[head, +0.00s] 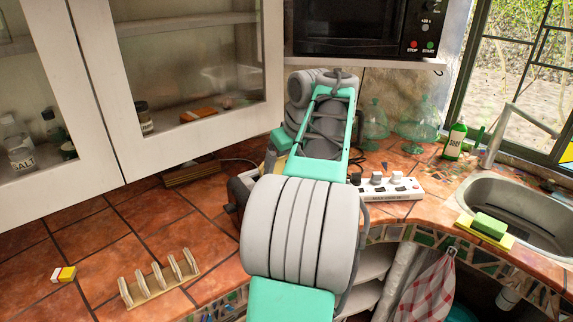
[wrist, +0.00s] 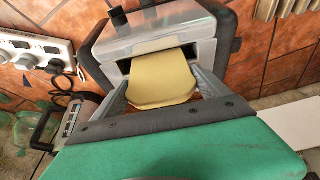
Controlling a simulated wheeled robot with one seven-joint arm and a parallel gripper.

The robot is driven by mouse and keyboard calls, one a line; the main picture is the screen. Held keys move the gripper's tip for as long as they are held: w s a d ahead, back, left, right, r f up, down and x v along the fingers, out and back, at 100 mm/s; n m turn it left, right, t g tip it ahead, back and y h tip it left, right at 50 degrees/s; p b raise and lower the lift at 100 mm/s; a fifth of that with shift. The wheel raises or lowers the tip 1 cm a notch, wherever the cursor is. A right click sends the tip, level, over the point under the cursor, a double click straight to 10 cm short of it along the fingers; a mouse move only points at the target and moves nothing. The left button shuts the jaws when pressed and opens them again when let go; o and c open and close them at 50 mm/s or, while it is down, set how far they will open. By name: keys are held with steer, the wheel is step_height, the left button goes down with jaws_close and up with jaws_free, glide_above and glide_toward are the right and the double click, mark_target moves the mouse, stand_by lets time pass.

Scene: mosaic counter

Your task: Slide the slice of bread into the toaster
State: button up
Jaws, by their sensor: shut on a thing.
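The toaster (wrist: 150,34) is silver with dark ends and fills the top middle of the wrist view. In the head view only a dark part of it (head: 238,190) shows beside my arm. The pale yellow slice of bread (wrist: 160,82) lies between the fingers of my gripper (wrist: 162,76), which is shut on it. The far end of the slice meets a dark slot opening in the toaster. How deep it reaches inside is hidden.
A white power strip (head: 385,186) with plugs and cables lies right of my arm. A wooden rack (head: 160,280) stands on the tiled counter at front left. The sink (head: 525,210) is at right, the microwave (head: 350,25) above. The left counter is mostly clear.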

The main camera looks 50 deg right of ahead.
steer(key=shift+f+b, duration=0.4)
steer(key=shift+f, duration=0.2)
steer(key=o, duration=0.6)
stand_by(0.6)
steer(key=p+v, duration=0.4)
steer(key=v, duration=0.3)
steer(key=shift+s+r, duration=0.1)
steer(key=shift+r, duration=0.3)
